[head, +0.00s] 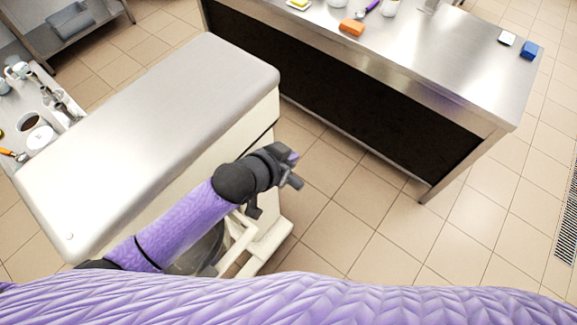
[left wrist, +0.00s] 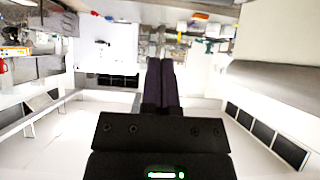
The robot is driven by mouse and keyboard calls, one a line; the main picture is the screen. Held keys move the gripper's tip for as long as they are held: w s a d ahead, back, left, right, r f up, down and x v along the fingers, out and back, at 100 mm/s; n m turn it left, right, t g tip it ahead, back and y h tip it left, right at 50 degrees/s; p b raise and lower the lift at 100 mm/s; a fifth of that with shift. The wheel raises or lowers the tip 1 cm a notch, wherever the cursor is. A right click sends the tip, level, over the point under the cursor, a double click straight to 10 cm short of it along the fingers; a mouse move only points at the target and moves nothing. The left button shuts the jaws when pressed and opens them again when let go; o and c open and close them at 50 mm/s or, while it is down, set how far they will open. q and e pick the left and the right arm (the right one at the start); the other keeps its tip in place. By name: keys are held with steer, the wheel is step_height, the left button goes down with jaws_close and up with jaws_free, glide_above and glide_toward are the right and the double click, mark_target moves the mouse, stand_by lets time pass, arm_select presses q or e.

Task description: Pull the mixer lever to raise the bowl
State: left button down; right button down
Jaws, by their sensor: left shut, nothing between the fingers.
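The mixer (head: 150,130) is a large cream machine with a smooth silvery top, left of centre in the head view. Part of a grey metal bowl (head: 203,250) and a cream frame (head: 238,245) show low at its right side, partly behind my left arm. I cannot make out the lever for certain. My left gripper (head: 291,170) is beside the mixer's right side, above the floor. In the left wrist view its dark fingers (left wrist: 160,82) are together with nothing between them. My right gripper is not in view.
A steel table (head: 440,75) with an orange block (head: 351,27) and a blue block (head: 528,50) stands at the back right. A counter with small items is at the left edge. Tiled floor (head: 370,220) is clear right of the mixer.

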mark_target(291, 184)
arm_select(q)
step_height(291, 184, down, 4)
steer(key=shift+f+p, duration=0.2)
steer(key=shift+p, duration=0.15)
steer(key=shift+f, duration=0.1)
